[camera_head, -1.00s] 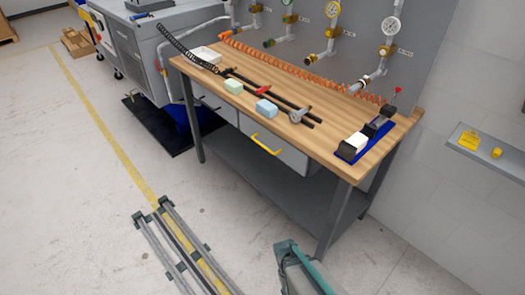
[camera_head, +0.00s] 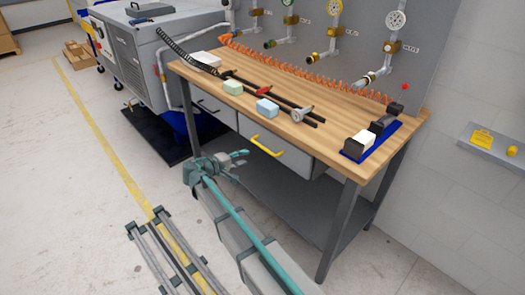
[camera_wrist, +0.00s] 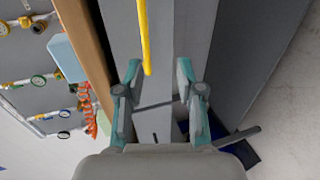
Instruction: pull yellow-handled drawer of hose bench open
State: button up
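The yellow handle (camera_head: 267,147) is on the grey front of the right drawer (camera_head: 298,163), under the wooden top of the hose bench (camera_head: 330,140). The drawer looks shut. My gripper (camera_head: 242,158) is in front of the bench, left of and a little below the handle in the head view. In the wrist view my gripper (camera_wrist: 158,76) is open and empty. There the yellow handle (camera_wrist: 144,35) runs down from the top edge, its lower end showing between the fingertips. Whether they touch it cannot be told.
A second drawer (camera_head: 218,110) with a dark handle is at the left. The benchtop holds a light green block (camera_head: 232,87), a light blue block (camera_head: 267,107) and a blue-based fixture (camera_head: 370,140). A lower shelf (camera_head: 290,200) lies beneath.

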aim_at(262, 147)
jog(key=shift+h, duration=0.3)
jog(key=x, duration=0.3)
jog(key=r+p+x, duration=0.1)
jog(key=x, duration=0.7)
jog(key=shift+w+d+r+p, duration=0.15)
jog(key=shift+w+r+p, duration=0.05)
jog(key=shift+r+p, duration=0.15)
jog(key=shift+c, duration=0.3)
grip_shut()
